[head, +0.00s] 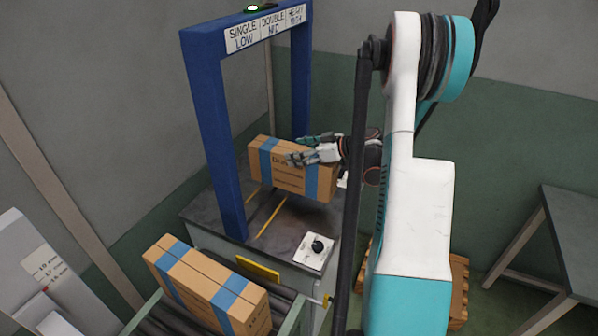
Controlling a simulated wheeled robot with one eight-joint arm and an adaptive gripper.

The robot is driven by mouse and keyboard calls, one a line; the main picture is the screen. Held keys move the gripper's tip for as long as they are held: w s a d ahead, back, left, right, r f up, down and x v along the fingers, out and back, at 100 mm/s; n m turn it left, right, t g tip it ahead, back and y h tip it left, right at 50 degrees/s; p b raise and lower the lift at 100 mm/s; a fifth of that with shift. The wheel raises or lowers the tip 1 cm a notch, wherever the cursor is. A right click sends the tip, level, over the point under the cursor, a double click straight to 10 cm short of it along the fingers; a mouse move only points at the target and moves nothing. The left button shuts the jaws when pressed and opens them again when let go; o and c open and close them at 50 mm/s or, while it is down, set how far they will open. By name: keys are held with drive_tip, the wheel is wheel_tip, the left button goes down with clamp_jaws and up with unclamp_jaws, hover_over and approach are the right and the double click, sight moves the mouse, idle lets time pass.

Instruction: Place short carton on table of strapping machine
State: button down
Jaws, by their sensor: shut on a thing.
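A brown carton (276,173) with two blue bands is in my gripper (307,150), above the grey table (208,210) of the strapping machine. My gripper is shut on the carton's upper right part, coming from the right. The carton is a little tilted, its right end lower. It looks held above the table top, though its exact height cannot be told.
A second blue-banded carton (190,262) lies on the roller conveyor (160,318) at the lower left. A control box with a black knob (313,252) sits on the table's front right corner. A pallet (459,285) and another table (575,225) are at the right.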

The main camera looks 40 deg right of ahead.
sight(336, 164)
drive_tip(key=shift+f+b, duration=0.9)
drive_tip(key=shift+f, duration=2.15)
drive_tip(key=shift+c, duration=1.7)
unclamp_jaws()
drive_tip(key=shift+s+d+r, duration=0.1)
drive_tip(key=shift+s+r, duration=0.1)
drive_tip(key=shift+s, duration=0.05)
drive_tip(key=p+v, duration=0.3)
drive_tip(key=v, duration=0.8)
drive_tip(key=shift+s+d, duration=0.1)
drive_tip(key=shift+s, duration=0.15)
